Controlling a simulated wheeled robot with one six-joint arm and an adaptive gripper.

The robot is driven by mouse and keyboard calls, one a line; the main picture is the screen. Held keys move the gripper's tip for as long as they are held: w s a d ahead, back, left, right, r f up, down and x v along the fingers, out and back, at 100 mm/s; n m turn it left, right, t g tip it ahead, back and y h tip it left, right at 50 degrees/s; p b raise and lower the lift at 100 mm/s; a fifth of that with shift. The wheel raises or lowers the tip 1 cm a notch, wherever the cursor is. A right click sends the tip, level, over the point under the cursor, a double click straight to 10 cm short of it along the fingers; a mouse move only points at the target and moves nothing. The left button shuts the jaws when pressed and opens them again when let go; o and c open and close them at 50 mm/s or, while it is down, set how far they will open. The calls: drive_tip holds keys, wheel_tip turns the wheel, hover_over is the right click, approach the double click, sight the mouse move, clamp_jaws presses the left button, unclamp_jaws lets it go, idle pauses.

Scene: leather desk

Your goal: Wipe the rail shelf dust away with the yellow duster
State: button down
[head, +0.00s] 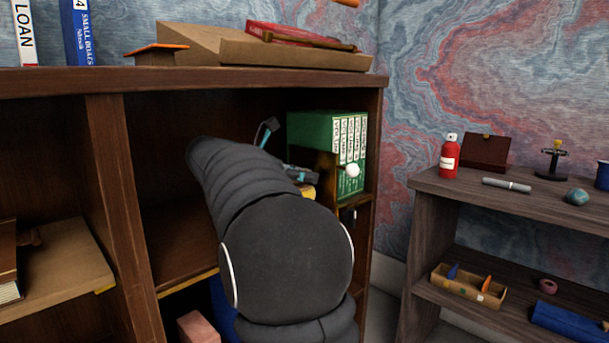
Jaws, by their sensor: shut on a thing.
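My black arm covers the middle of the head view and reaches into the right bay of the brown bookcase. My gripper (301,176) shows only in part past the arm, in front of the green binders. A small piece of a yellow thing (308,190) shows right beneath it, which looks like the duster in its grip; the fingertips are hidden. The bay's shelf (182,245) has a yellow strip along part of its front edge. I cannot tell which shelf is the rail shelf, and I make out no dust.
An upright divider (122,190) bounds the bay on the left. A lower side shelf (500,199) at right holds a red bottle (449,158) and small things.

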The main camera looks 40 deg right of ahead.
drive_tip(key=shift+f, duration=0.9)
drive_tip(key=shift+s+a+r+p, duration=0.1)
drive_tip(key=shift+a+p, duration=0.3)
drive_tip(key=shift+a, duration=1.05)
drive_tip(key=shift+s+a+p, duration=0.15)
drive_tip(key=shift+a+p, duration=0.6)
drive_tip(key=shift+a, duration=1.1)
drive_tip(key=shift+a+f, duration=0.3)
drive_tip(key=shift+a, duration=0.2)
drive_tip(key=shift+s+a+p, duration=0.2)
drive_tip(key=shift+a+p, duration=0.9)
drive_tip(key=shift+a, duration=0.7)
drive_tip(key=shift+r+p, duration=0.2)
drive_tip(key=shift+p, duration=0.4)
drive_tip(key=shift+d, duration=0.15)
